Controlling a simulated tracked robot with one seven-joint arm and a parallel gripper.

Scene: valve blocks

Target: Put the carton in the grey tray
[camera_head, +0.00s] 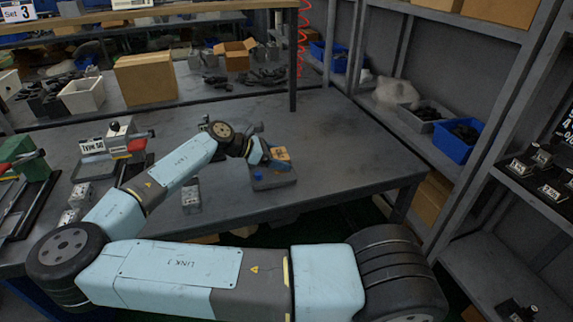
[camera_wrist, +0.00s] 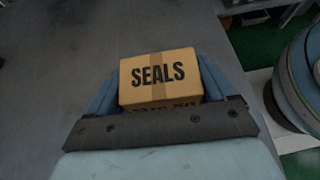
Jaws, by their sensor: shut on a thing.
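The carton (camera_wrist: 157,78) is a small brown box marked "SEALS" with a tape strip. In the wrist view it sits between the two blue fingers of my gripper (camera_wrist: 158,88), which is shut on it. In the head view the carton (camera_head: 281,154) shows at the end of my gripper (camera_head: 272,156), over the right part of the workbench. A low grey item (camera_head: 275,180) with a blue spot lies just below it in the picture; I cannot tell whether this is the grey tray. The gap between carton and bench is unclear.
The workbench (camera_head: 345,150) is clear to the right of my gripper. A small grey block (camera_head: 191,196) stands left of it. Fixtures with red and green parts (camera_head: 128,140) stand farther left. A shelf on the right holds a blue bin (camera_head: 458,142) and a grey bin (camera_head: 422,117).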

